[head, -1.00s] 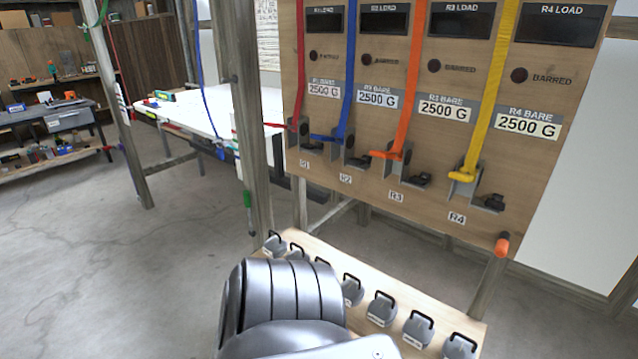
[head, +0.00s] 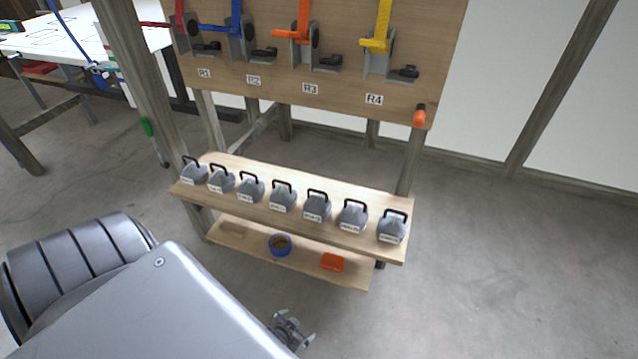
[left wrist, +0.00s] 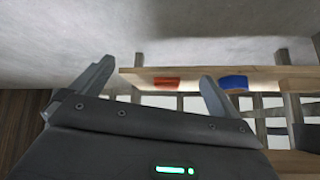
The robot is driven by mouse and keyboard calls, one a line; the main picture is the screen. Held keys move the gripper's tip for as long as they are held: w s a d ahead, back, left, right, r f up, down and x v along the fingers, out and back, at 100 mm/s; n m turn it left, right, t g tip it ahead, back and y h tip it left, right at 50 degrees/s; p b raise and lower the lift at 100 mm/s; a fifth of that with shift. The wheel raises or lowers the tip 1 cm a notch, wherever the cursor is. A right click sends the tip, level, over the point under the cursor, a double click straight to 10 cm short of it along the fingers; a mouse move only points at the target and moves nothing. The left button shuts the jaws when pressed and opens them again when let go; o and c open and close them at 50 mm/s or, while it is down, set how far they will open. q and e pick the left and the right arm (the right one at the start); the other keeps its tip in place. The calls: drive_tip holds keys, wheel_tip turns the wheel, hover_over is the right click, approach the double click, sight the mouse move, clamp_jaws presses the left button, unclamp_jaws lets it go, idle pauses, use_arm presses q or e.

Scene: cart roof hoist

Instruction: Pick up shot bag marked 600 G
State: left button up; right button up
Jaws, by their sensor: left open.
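Several grey shot bags with black handles stand in a row on the upper wooden shelf (head: 300,217) in the head view. One sits in the middle of the row (head: 283,197) and one at the right end (head: 392,227). Their white labels are too small to read, so I cannot tell which is marked 600 G. My left gripper (head: 294,330) is in front of and below the shelf, apart from the bags. In the left wrist view its two fingers (left wrist: 155,82) are spread with nothing between them. My right gripper is not in view.
Above is a board (head: 330,85) with coloured levers and an orange-tipped peg (head: 419,116). Wooden posts flank the shelves. The floor at right (head: 510,270) is clear.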

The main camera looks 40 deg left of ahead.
use_arm(q)
drive_tip(key=w+a+r+n+t+b, duration=0.1)
drive_tip(key=w+a+r+t+b, duration=0.15)
drive_tip(key=w, duration=0.45)
drive_tip(key=n+t+y+b, duration=0.3)
drive_tip(key=t+y+b, duration=0.2)
drive_tip(key=t+b, duration=0.2)
approach(313, 212)
drive_tip(key=w, duration=0.1)
drive_tip(key=b+x, duration=0.1)
drive_tip(key=x, duration=0.4)
drive_tip(key=shift+w+a, duration=0.2)
drive_tip(key=shift+w, duration=0.15)
drive_tip(key=shift+w+a+r, duration=0.1)
drive_tip(key=shift+w+a, duration=0.1)
drive_tip(key=shift+w, duration=0.25)
drive_tip(key=b+x, duration=0.1)
drive_tip(key=x, duration=0.2)
drive_tip(key=shift+w+a, duration=0.35)
drive_tip(key=shift+w, duration=0.3)
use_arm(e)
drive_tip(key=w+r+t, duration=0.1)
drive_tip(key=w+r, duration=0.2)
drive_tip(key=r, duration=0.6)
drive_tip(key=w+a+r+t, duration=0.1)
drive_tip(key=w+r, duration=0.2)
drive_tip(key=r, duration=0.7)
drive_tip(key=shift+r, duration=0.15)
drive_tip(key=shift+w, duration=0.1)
